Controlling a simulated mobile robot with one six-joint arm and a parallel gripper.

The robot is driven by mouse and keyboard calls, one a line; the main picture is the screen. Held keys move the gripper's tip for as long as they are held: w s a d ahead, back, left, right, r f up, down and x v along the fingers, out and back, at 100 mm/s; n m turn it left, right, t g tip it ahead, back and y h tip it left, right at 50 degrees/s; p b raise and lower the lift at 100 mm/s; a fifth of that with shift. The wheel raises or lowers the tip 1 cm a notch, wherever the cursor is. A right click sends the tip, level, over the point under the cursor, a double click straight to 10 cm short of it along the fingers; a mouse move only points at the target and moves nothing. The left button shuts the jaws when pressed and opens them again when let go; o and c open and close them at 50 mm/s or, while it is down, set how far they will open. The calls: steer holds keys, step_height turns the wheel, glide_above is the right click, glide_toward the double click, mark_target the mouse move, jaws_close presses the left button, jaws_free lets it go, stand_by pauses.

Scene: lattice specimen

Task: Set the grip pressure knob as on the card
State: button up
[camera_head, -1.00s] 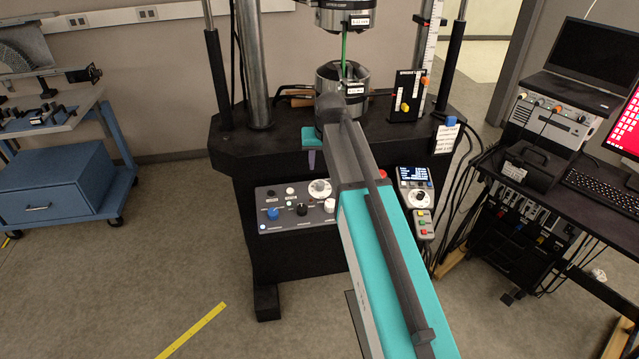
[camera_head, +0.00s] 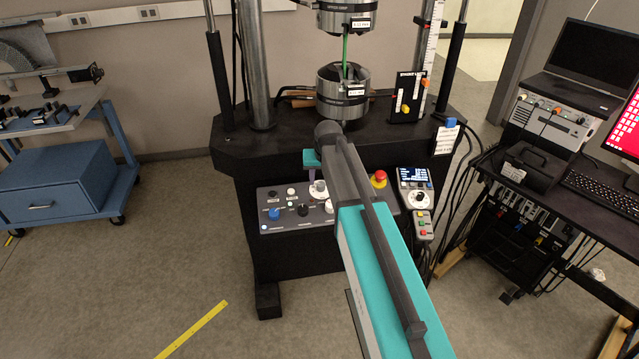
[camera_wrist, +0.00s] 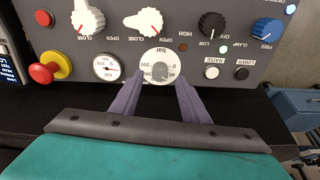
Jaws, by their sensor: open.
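The grip pressure knob is a grey knob (camera_wrist: 161,72) on a round white dial marked "bar", upside down in the wrist view. The dial (camera_head: 318,190) shows partly behind my gripper in the head view. My gripper (camera_wrist: 158,84) is open, its two purple fingers pointing at the lower part of the dial, one on each side of the knob. Whether they touch the panel I cannot tell. In the head view my gripper (camera_head: 318,176) is mostly hidden by the arm. A white card (camera_head: 447,139) stands at the machine's right edge; its text is too small to read.
White open/close knobs, a black knob (camera_wrist: 212,25), a blue knob (camera_wrist: 267,30), a small gauge (camera_wrist: 107,67) and a red mushroom button (camera_wrist: 44,72) surround the dial. A green specimen (camera_head: 345,48) is above. A handset (camera_head: 418,200) hangs at right.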

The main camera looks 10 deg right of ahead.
mark_target(320, 185)
steer(key=shift+p+x, duration=0.35)
steer(key=shift+x, duration=1.7)
steer(key=shift+c, duration=0.3)
steer(key=c, duration=1)
steer(key=shift+a, duration=0.3)
steer(key=shift+d, duration=0.1)
